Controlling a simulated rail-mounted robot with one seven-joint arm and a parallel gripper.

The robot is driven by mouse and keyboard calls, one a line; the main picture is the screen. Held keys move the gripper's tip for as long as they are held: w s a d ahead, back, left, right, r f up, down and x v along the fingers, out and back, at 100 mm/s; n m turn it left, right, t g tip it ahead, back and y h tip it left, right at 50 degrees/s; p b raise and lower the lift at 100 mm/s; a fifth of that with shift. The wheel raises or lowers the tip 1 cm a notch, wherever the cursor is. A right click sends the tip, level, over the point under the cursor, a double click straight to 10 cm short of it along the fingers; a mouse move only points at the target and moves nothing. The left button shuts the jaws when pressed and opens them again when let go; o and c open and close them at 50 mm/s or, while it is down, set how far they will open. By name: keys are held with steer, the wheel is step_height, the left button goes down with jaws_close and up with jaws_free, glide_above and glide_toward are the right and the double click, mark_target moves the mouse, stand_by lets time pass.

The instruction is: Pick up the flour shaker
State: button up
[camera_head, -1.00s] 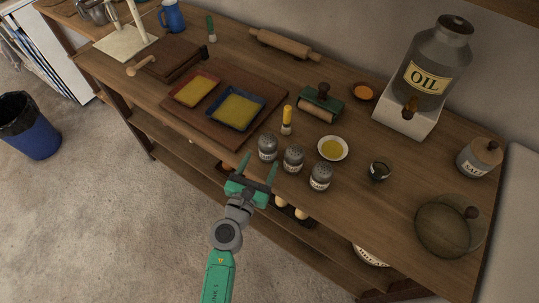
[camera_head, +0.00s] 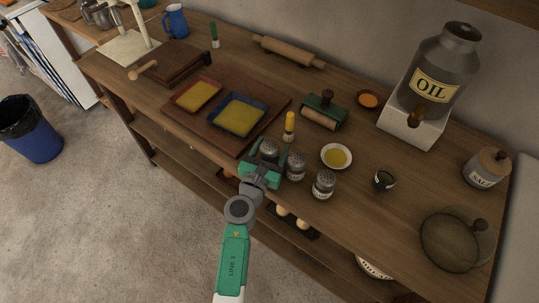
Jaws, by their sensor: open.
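Three grey shakers with perforated tops and pale labels stand near the table's front edge: the left shaker (camera_head: 269,149), the middle shaker (camera_head: 296,166) and the right shaker (camera_head: 323,184). Their labels are too small to read, so I cannot tell which is the flour shaker. My gripper (camera_head: 268,158) is open at the left shaker, with one green finger on each side of it. The gripper's body hides that shaker's lower part. I cannot tell whether the fingers touch it.
The middle shaker stands close beside my right finger. A yellow-handled brush (camera_head: 289,127) stands just behind. A white dish (camera_head: 336,157) of yellow liquid lies to the right. A wooden board (camera_head: 187,122) with two yellow-filled trays lies to the left. An oil can (camera_head: 437,75) stands at back right.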

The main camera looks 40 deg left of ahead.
mark_target(272, 141)
steer(key=c, duration=0.8)
steer(key=shift+r+p, duration=0.45)
steer(key=shift+r, duration=0.1)
step_height(272, 141, up, 3)
steer(key=shift+f+p, duration=0.1)
steer(key=shift+p, duration=1.1)
steer(key=d+r+p+v, duration=0.1)
steer(key=p+v, duration=0.2)
steer(key=v, duration=1.2)
steer(key=shift+d+r, duration=0.2)
steer(key=shift+d, duration=0.3)
